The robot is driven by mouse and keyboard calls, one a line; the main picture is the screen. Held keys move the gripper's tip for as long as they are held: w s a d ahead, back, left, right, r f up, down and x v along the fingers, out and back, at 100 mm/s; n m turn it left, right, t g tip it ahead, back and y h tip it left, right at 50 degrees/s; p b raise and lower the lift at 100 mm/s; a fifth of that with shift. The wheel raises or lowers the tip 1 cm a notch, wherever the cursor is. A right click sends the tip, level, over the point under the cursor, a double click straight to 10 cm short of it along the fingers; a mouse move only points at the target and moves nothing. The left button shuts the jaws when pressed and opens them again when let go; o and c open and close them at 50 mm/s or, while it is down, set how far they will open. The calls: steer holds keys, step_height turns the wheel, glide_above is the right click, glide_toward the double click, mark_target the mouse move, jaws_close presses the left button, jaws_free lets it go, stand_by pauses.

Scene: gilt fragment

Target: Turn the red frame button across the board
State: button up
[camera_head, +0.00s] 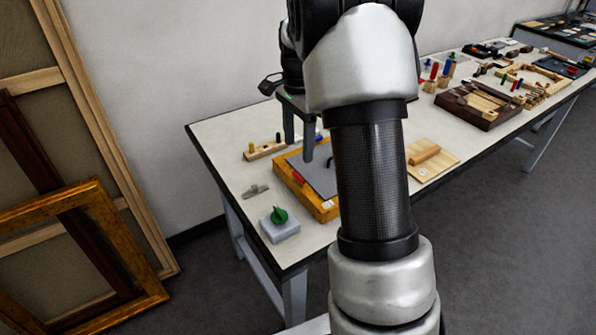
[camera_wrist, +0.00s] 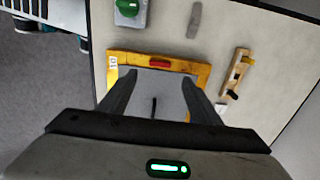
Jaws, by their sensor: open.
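The gilt frame (camera_head: 325,209) lies flat on the table with a grey board (camera_head: 322,178) inside it. The red button (camera_head: 297,177) is on one rail of the frame. In the wrist view the red button (camera_wrist: 159,64) lies lengthwise along the top rail of the frame (camera_wrist: 201,72), not visibly reaching over the board (camera_wrist: 160,84). My gripper (camera_head: 299,148) is above the frame with its fingers pointing down. In the wrist view my gripper (camera_wrist: 159,79) is open and empty, its fingertips on either side of and below the red button, apart from it. My arm hides part of the frame.
A green knob on a grey box (camera_head: 281,230) and a flat metal piece (camera_head: 256,191) are beside the frame. A wooden strip with pegs (camera_head: 265,150) lies behind it. A small wooden board (camera_head: 432,160) and several tools are to the right.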

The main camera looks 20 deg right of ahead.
mark_target(298, 175)
step_height(298, 175, down, 9)
steer(key=shift+f+b, duration=0.15)
steer(key=shift+b, duration=0.2)
steer(key=c, duration=1)
steer(key=shift+c, duration=0.2)
